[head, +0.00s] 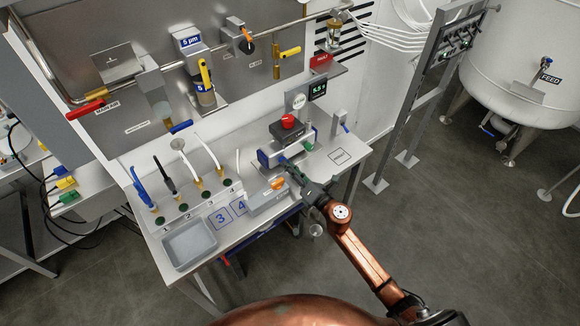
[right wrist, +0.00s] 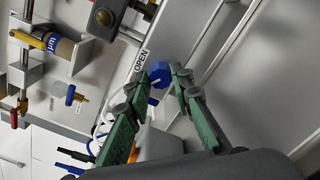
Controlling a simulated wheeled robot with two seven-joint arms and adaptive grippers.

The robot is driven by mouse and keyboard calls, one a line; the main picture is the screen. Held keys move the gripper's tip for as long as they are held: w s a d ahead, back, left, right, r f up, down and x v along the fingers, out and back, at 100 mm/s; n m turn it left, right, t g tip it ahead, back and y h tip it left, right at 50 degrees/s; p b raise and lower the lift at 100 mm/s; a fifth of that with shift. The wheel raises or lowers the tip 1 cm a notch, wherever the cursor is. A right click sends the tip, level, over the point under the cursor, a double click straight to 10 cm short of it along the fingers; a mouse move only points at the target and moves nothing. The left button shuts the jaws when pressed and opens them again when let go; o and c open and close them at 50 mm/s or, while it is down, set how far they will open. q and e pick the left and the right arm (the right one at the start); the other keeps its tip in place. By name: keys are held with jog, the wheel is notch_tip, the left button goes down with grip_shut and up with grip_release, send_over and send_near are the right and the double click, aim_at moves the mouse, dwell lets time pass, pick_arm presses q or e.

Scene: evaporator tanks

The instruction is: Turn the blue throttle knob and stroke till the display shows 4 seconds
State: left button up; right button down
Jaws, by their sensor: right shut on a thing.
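The blue throttle knob (right wrist: 160,74) shows between the green fingertips of my right gripper (right wrist: 167,78) in the right wrist view, beside a label reading OPEN (right wrist: 141,61). My right gripper (head: 286,164) is shut on the knob. In the head view it reaches the front of the grey and blue device (head: 287,148) on the bench, and its fingers mostly hide the knob. The small display (head: 318,90) behind shows green digits that look like 5.5. My left gripper is not in view.
The bench (head: 262,229) carries a grey tray (head: 189,244) and numbered places with hoses at the left. A wedge-shaped box with an orange knob (head: 278,184) stands close to my right gripper. A frame and a white tank (head: 525,65) stand at the right.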

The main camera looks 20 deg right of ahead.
jog(key=shift+m, duration=0.6)
jog(key=c, duration=1.7)
grip_release()
jog(key=v, duration=1.2)
